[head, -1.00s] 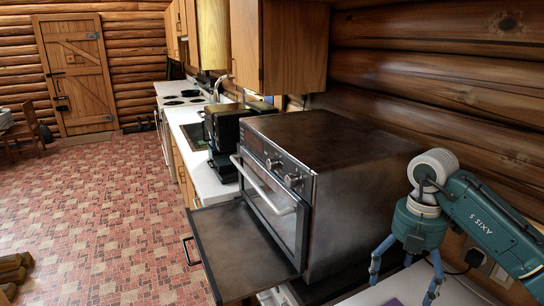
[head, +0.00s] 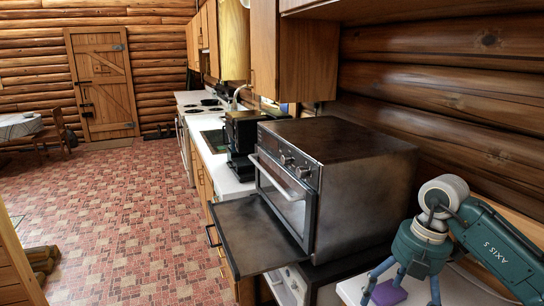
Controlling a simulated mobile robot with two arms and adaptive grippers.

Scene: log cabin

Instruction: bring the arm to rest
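My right arm comes in from the right edge in the head view, with its gripper (head: 403,296) pointing down over the white counter (head: 455,291) at the lower right. Its blue fingers are spread apart. A purple object (head: 388,293) shows between and behind the fingers, low in the picture; it appears to lie on the counter, and I see no finger closed on it. The fingertips are partly cut by the bottom edge. My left gripper is not in view.
A large steel oven (head: 365,190) stands left of my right gripper, its front tray or door (head: 245,235) jutting over the floor. A black appliance (head: 240,135) and a sink (head: 214,140) lie beyond. Wall cabinets (head: 295,55) hang above. The tiled floor (head: 130,200) is open at left.

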